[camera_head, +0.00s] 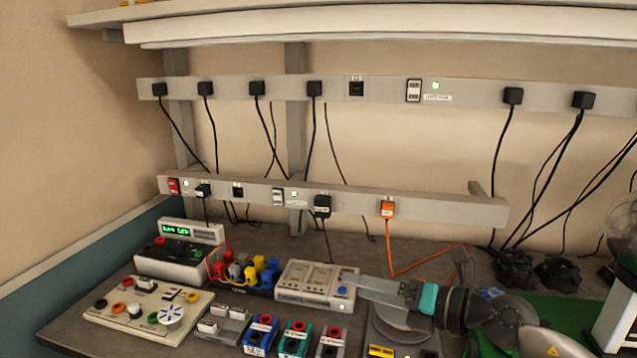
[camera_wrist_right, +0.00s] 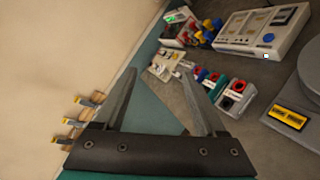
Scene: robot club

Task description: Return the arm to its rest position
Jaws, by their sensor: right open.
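My right arm (camera_head: 495,318) reaches in from the lower right over the bench in the head view. Whether the fingers touch the device cannot be told from the head view. My left gripper is not in view.
The white device (camera_head: 313,283), a control board (camera_head: 148,312) and a unit with a green display (camera_head: 182,258) crowd the bench. Blue (camera_head: 262,335) and teal (camera_head: 294,338) terminal blocks stand in front. An orange plug (camera_head: 388,208) with an orange cable hangs from the lower power rail (camera_head: 440,210).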

